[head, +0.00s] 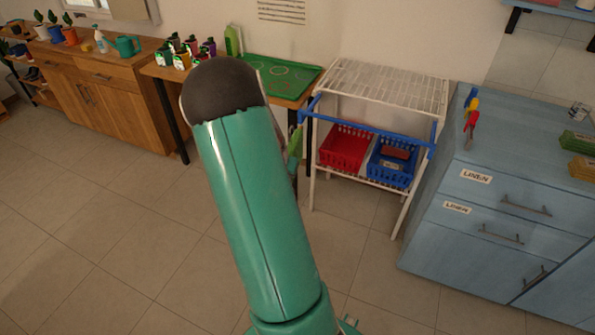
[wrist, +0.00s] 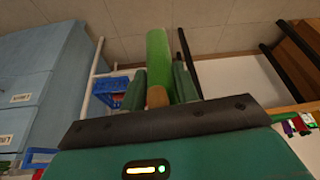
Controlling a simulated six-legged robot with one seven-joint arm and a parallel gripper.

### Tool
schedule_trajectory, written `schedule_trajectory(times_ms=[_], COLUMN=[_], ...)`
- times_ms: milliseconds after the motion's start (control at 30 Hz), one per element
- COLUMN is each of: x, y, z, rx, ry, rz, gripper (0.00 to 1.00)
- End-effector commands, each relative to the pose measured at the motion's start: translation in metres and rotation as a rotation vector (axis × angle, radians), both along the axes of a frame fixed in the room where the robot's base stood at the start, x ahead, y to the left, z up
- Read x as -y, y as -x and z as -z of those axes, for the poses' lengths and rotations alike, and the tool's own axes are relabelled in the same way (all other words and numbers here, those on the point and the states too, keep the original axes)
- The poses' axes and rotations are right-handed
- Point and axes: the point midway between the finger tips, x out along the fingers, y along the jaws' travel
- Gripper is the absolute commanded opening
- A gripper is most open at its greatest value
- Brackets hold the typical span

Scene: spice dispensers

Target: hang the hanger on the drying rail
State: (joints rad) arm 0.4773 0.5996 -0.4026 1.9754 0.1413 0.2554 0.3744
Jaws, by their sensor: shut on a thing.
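The drying rail (head: 372,128) is a blue bar across the front of a white rack in the head view. My gripper (wrist: 160,85) has dark green fingers and is shut on a brighter green bar-like thing, which I take to be the hanger (wrist: 157,58); a brown round part shows at its near end. In the head view a bit of bright green hanger (head: 295,147) shows just right of my arm, near the rack's left side. Whether the hanger touches the rail cannot be told.
A red basket (head: 344,148) and a blue basket (head: 391,165) sit on the rack's lower shelf. A blue dresser (head: 500,215) stands right of the rack. A table with a green mat (head: 283,77) and pots stands left. Floor in front is clear.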

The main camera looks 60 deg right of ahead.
Motion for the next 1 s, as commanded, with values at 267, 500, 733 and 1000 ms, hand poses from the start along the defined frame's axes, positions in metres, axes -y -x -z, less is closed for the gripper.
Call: schedule_trajectory(times_ms=[267, 500, 733, 1000], x=[0.035, 0.043, 0.055, 0.07], y=[0.037, 0.035, 0.032, 0.03], z=[-0.005, -0.004, -0.004, -0.004], rx=[0.001, 0.0, 0.001, 0.0], ry=[0.0, 0.0, 0.0, 0.0], rz=[0.136, 0.135, 0.134, 0.134], gripper=[0.0, 0.0, 0.0, 0.0])
